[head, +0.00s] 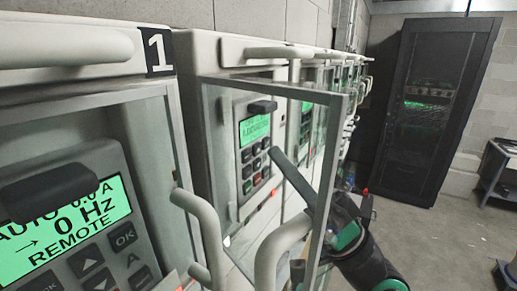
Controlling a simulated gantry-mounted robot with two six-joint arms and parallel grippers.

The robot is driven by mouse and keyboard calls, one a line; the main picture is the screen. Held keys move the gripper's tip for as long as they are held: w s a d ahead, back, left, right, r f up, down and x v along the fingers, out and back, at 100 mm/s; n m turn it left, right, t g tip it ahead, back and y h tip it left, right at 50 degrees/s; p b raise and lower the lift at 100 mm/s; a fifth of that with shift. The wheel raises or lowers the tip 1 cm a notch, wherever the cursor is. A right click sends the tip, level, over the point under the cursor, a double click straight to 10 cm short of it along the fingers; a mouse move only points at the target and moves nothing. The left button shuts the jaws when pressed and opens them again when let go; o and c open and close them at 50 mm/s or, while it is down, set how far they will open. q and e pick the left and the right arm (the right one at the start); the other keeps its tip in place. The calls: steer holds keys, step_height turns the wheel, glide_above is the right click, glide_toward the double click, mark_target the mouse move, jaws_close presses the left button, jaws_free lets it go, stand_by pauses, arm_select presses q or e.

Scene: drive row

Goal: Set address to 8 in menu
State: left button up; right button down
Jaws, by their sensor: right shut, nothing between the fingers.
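The nearest drive's keypad (70,222) is at the left, with a green display (68,232) reading "AUTO", "0.0 A", "0 Hz" and "REMOTE". The second drive's keypad (254,150) has a green display (255,128) with text too small to read, and dark buttons below it. A clear framed door (336,130) stands swung out in front of the second drive. My right gripper (276,153) is shut and empty. Its dark tip shows through the door's pane, beside the right edge of the second keypad; I cannot tell whether it touches. My left gripper is not in view.
A plate marked "1" (158,51) is on the near cabinet. Curved pale handles (283,245) stick out in front. More drives with green displays run along the wall into the distance. A black rack (430,110) stands at the back, with clear floor (430,240) at the right.

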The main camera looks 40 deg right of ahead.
steer(key=shift+w, duration=0.1)
steer(key=shift+w+a, duration=0.15)
steer(key=shift+w, duration=0.15)
steer(key=shift+w+a+b, duration=0.1)
steer(key=shift+w+b, duration=0.25)
steer(key=shift+b, duration=0.05)
stand_by(0.7)
steer(key=shift+s, duration=0.15)
steer(key=shift+s+d, duration=0.25)
steer(key=shift+s, duration=0.35)
